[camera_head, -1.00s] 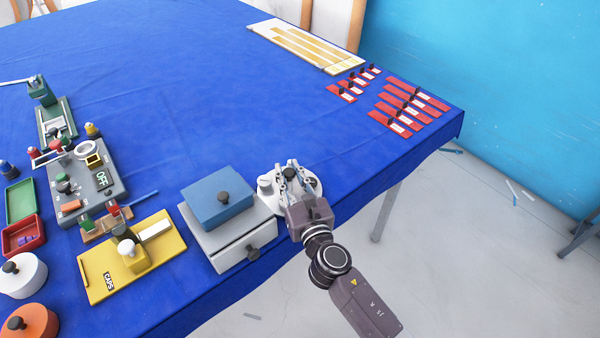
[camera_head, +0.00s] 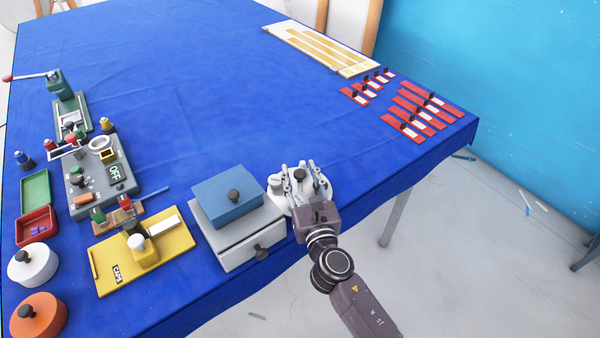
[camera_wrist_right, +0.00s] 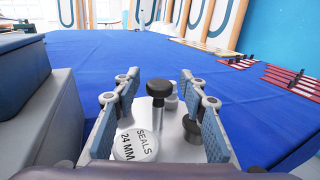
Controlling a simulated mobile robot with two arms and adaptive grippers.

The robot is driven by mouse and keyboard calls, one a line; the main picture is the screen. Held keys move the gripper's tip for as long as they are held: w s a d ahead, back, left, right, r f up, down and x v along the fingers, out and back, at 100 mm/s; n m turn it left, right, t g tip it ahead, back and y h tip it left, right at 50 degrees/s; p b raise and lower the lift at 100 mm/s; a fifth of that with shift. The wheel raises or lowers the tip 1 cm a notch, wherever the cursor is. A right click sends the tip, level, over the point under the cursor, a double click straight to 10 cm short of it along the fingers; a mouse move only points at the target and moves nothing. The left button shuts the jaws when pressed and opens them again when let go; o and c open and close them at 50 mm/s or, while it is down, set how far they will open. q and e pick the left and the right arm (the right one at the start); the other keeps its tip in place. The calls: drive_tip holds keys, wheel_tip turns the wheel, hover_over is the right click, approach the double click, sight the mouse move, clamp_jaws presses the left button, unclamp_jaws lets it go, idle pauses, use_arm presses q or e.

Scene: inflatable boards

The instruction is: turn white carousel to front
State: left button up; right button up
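The white carousel (camera_head: 279,204) stands at the table's near right edge, right of the grey drawer box. It has a dark knob (camera_wrist_right: 160,88) on a post. A round white lid (camera_wrist_right: 135,145) on it reads "SEALS 24 MM". Other small pots on it are partly hidden by my fingers. My right gripper (camera_head: 304,176) is over the carousel. In the right wrist view my right gripper (camera_wrist_right: 162,92) is open, one finger on each side of the knob, with gaps to it. My left gripper is not in view.
The grey drawer box (camera_head: 236,238) with a blue box (camera_head: 227,195) on it stands close left of the carousel. A yellow tray (camera_head: 145,255) lies further left. Red cards (camera_head: 415,112) lie at the far right. The blue table is clear behind the carousel.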

drive_tip(key=v, duration=1.2)
drive_tip(key=w+n+y+b, duration=0.2)
drive_tip(key=y+b, duration=0.1)
drive_tip(key=w+y+b, duration=0.1)
drive_tip(key=b, duration=0.1)
drive_tip(key=shift+w+a+r+n+g, duration=0.2)
drive_tip(key=shift+a+n+g, duration=0.1)
drive_tip(key=shift+n+g, duration=0.1)
drive_tip(key=w+g+y+b, duration=0.1)
drive_tip(key=b, duration=0.1)
drive_tip(key=d+n+y+b, duration=0.1)
drive_tip(key=shift+w+d+f+n+g+b, duration=0.2)
drive_tip(key=shift+w+d+n+g+b, duration=0.1)
drive_tip(key=shift+w+d+g+b, duration=0.1)
drive_tip(key=shift+w+d+r+y, duration=0.1)
drive_tip(key=shift+d+y, duration=0.2)
drive_tip(key=shift+w+a+r, duration=0.1)
drive_tip(key=shift+w, duration=0.1)
drive_tip(key=p+x, duration=0.1)
drive_tip(key=x, duration=0.6)
drive_tip(key=shift+w+a, duration=0.1)
drive_tip(key=shift+w, duration=0.05)
